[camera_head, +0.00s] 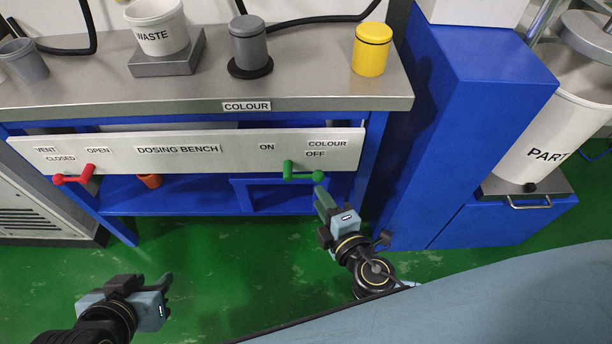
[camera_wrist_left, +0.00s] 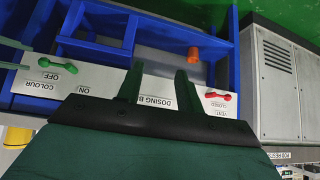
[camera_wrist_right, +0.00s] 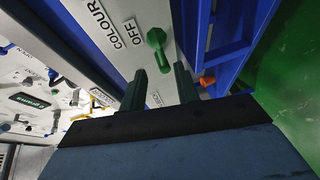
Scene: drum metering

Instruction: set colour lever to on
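The green colour lever (camera_head: 303,173) is on the white front panel of the dosing bench. Its ball end lies to the right, below the OFF label (camera_head: 315,154); the ON label (camera_head: 267,147) is to its left. My right gripper (camera_head: 323,192) is just below the ball end. In the right wrist view the lever (camera_wrist_right: 157,45) shows beyond and between the open fingers (camera_wrist_right: 160,85); contact cannot be told. My left gripper (camera_head: 167,296) is open and empty, low and away from the bench; its spread fingers also show in the left wrist view (camera_wrist_left: 157,87).
A red lever (camera_head: 75,175) is on the same panel at the left, its ball end toward CLOSED. A blue cabinet (camera_head: 470,110) stands right of the bench.

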